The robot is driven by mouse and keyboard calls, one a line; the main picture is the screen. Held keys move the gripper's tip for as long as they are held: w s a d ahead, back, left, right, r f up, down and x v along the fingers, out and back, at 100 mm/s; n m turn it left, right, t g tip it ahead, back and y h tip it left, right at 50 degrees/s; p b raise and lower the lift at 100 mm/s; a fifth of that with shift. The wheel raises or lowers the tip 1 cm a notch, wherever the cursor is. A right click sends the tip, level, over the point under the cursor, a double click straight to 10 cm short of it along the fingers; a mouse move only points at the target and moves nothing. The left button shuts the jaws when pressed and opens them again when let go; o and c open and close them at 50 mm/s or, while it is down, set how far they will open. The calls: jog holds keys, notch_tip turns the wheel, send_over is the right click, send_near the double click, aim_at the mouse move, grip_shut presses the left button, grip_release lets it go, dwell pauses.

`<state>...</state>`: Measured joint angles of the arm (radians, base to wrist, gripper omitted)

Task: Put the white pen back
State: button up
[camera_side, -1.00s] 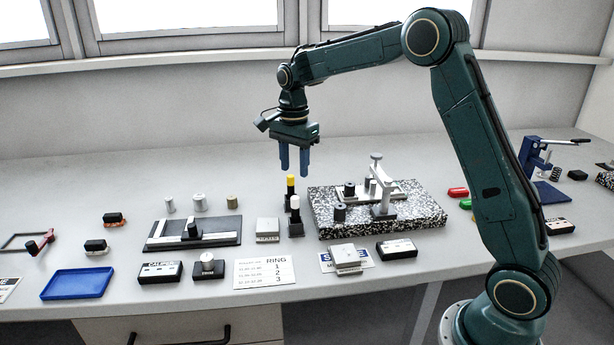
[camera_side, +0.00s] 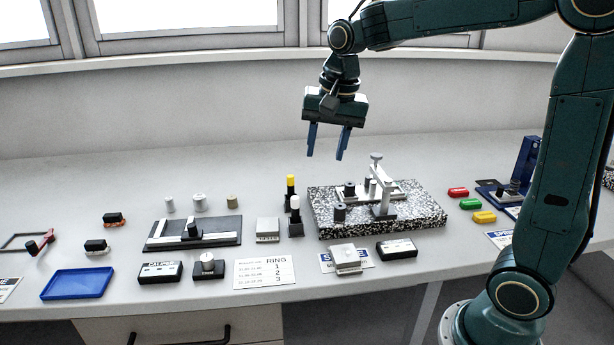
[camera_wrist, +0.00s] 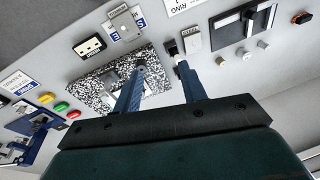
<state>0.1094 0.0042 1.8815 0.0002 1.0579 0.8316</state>
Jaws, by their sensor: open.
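The white pen (camera_side: 295,203) appears as a white-topped upright piece standing in a small black holder (camera_side: 296,229) near the middle of the bench. A yellow-topped pen (camera_side: 291,182) stands just behind it. My gripper (camera_side: 325,156) is open and empty, up in the air above and to the right of the pens. In the wrist view my gripper (camera_wrist: 161,68) has its two blue fingers apart with nothing between them. The white pen there (camera_wrist: 180,58) is partly hidden by the right finger.
A speckled granite plate (camera_side: 420,218) with a gauge stand (camera_side: 383,190) lies right of the pens. A grey block (camera_side: 268,229) stands left of the holder. A blue tray (camera_side: 75,285) is at the front left. Red, green and yellow pieces (camera_side: 470,204) lie right of the plate.

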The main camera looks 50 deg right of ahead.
jog(key=s+a+f+n+t, duration=0.1)
jog(key=s+a+n, duration=0.1)
jog(key=s+n, duration=0.3)
jog(key=s+a+n+t, duration=0.2)
jog(key=s+n, duration=0.3)
jog(key=s, duration=0.9)
jog(key=shift+s+f+n, duration=0.3)
jog(key=shift+f+n, duration=0.05)
jog(key=shift+n, duration=0.05)
